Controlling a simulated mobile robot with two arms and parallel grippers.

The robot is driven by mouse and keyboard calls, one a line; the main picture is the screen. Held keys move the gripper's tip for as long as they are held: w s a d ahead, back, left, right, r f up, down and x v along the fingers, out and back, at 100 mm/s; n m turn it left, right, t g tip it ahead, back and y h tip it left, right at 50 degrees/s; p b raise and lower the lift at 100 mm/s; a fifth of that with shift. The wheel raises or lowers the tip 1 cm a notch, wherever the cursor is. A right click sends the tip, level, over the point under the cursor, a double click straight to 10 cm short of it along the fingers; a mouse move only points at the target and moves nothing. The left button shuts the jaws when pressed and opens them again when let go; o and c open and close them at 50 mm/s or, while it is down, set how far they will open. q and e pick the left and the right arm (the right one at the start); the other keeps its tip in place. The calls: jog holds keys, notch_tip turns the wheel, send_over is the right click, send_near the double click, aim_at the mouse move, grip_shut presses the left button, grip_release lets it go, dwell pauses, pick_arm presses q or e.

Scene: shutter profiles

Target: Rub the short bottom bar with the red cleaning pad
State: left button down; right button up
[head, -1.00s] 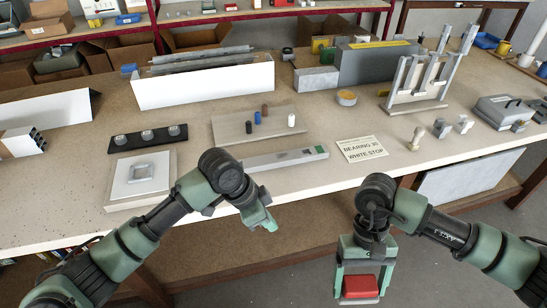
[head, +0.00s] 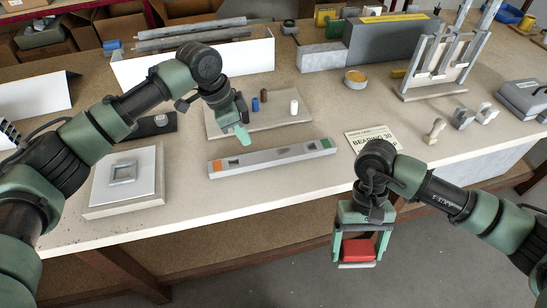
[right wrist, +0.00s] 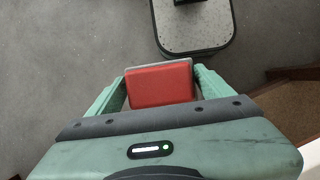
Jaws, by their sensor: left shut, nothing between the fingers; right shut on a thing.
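The short grey bar (head: 275,159) lies on the bench near its front edge, with an orange mark at its left end and a green mark at its right end. My left gripper (head: 242,133) is shut and empty, seen just behind the bar's left half, in front of the board with small pegs. My right gripper (head: 357,254) is shut on the red cleaning pad (head: 358,250) and holds it in front of the bench, over the floor. The red pad also shows between the fingers in the right wrist view (right wrist: 160,85).
A peg board (head: 275,118) lies behind the bar. The bench front between plate and card is otherwise clear.

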aim_at(249, 154)
pick_arm(q)
notch_tip(249, 154, down, 4)
jog(key=b, duration=0.3)
jog(key=shift+w, duration=0.1)
pick_arm(e)
notch_tip(249, 154, down, 4)
jog(key=shift+w+f, duration=0.1)
pick_arm(q)
jog(key=shift+r, duration=0.15)
jog(key=shift+f, duration=0.45)
dwell(1.3)
notch_tip(249, 154, up, 6)
jog(key=p, duration=0.7)
jog(key=shift+r, duration=0.1)
pick_arm(e)
notch_tip(249, 154, up, 8)
jog(key=shift+f, duration=0.15)
jog(key=shift+f, duration=0.1)
